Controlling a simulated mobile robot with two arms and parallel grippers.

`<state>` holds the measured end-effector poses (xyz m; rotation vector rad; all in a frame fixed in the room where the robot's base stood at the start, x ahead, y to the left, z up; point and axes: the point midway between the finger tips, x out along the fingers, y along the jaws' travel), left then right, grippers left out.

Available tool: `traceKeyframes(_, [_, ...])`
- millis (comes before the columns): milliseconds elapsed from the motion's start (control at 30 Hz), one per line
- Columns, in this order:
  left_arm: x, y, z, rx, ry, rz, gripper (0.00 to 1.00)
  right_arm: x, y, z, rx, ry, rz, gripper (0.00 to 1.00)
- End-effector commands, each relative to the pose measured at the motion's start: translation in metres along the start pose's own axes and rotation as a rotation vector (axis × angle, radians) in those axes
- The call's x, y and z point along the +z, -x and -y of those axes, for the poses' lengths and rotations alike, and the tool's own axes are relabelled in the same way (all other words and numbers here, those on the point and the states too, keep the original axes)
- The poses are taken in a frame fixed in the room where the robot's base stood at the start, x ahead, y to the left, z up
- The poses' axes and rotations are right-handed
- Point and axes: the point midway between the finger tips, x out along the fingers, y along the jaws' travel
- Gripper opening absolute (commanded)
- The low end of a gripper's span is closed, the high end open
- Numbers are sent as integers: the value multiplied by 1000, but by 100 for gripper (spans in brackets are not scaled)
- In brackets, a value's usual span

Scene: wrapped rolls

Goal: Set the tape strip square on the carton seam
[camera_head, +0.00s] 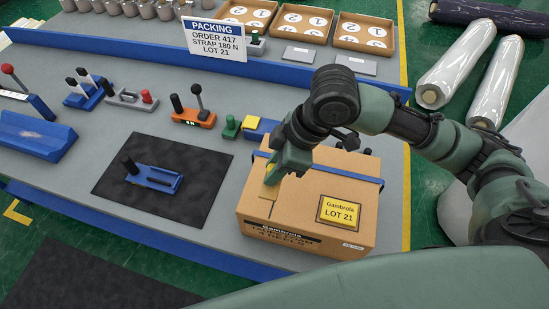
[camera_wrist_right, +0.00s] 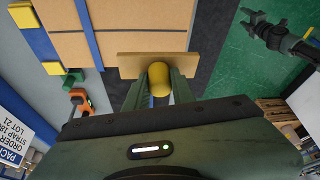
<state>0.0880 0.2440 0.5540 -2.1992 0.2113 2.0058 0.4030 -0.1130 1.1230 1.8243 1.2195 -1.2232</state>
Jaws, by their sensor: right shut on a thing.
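The carton (camera_head: 305,195) stands on the bench with a blue strap around it and a yellow LOT 21 label on top; it fills the upper part of the right wrist view (camera_wrist_right: 145,15). My right gripper (camera_head: 272,178) is over the left part of the carton top. Its fingers (camera_wrist_right: 158,84) are shut on the yellow knob of the tan tape strip (camera_wrist_right: 128,66). In the wrist view the strip lies crosswise near the carton's edge. I cannot tell whether it touches the carton. A dark arm, perhaps my left, shows at the wrist view's upper right (camera_wrist_right: 275,38).
A black mat (camera_head: 210,165) with a blue handled tool (camera_head: 155,178) lies left of the carton. An orange lever device (camera_head: 194,117) and green and yellow blocks stand behind. A PACKING sign (camera_head: 215,38) and cardboard trays are farther back. Wrapped rolls (camera_head: 455,65) lie at right.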

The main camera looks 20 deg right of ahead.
Motion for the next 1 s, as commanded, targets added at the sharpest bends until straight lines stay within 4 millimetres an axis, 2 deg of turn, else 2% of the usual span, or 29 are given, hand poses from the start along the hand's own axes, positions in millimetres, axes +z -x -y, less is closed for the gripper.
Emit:
traceKeyframes(233, [1, -17, -1, 1, -2, -1, 54, 6, -14, 0, 1, 0, 0, 0])
traceKeyframes(500, [1, -44, -14, 16, -4, -3, 54, 14, -34, 0, 2, -2, 0, 0])
traceKeyframes(733, [3, -67, -14, 15, -4, -3, 54, 22, -51, 0, 2, -2, 0, 0])
traceKeyframes(1000, [4, -66, -10, 11, -4, -2, 54, 29, -70, 0, 1, -3, 1, 0])
